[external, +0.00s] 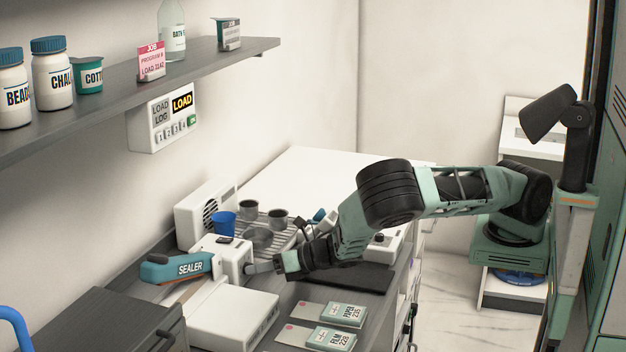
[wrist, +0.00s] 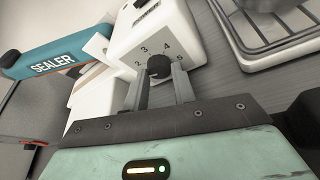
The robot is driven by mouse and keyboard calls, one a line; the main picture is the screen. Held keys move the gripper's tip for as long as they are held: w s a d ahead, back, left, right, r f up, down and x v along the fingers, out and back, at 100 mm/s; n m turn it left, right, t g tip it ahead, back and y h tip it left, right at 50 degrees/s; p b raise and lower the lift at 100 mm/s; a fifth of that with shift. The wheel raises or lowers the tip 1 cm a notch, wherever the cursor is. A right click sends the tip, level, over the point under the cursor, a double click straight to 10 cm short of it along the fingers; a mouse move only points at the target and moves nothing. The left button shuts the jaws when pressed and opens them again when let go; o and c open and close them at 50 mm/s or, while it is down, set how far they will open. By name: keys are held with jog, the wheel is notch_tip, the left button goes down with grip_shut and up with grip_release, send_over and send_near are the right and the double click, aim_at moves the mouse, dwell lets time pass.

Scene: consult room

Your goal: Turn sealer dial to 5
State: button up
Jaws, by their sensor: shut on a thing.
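The sealer has a white housing (external: 228,255) and a teal arm marked SEALER (external: 175,267). In the wrist view its teal arm (wrist: 60,58) is at the upper left and its white housing (wrist: 160,20) is at the top. The black round dial (wrist: 158,66) is on the housing's face, with the numbers 2, 3, 4 and 5 printed around it. My gripper (wrist: 159,73) is shut on the dial, one finger on each side. In the external view my gripper (external: 254,268) reaches the housing from the right; the dial is hidden there. I cannot read the dial's pointer clearly.
A wire rack with grey cups (external: 278,217) and a blue cup (external: 223,223) stands behind the sealer. A shelf (external: 130,90) with jars and a LOAD panel (external: 165,118) are on the wall.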

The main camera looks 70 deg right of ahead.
jog(key=shift+m+y+b, duration=0.4)
jog(key=shift+m+b, duration=0.05)
jog(key=shift+m, duration=0.25)
jog(key=o, duration=1)
jog(key=shift+r, duration=0.1)
notch_tip(320, 180, up, 10)
jog(key=b, duration=0.1)
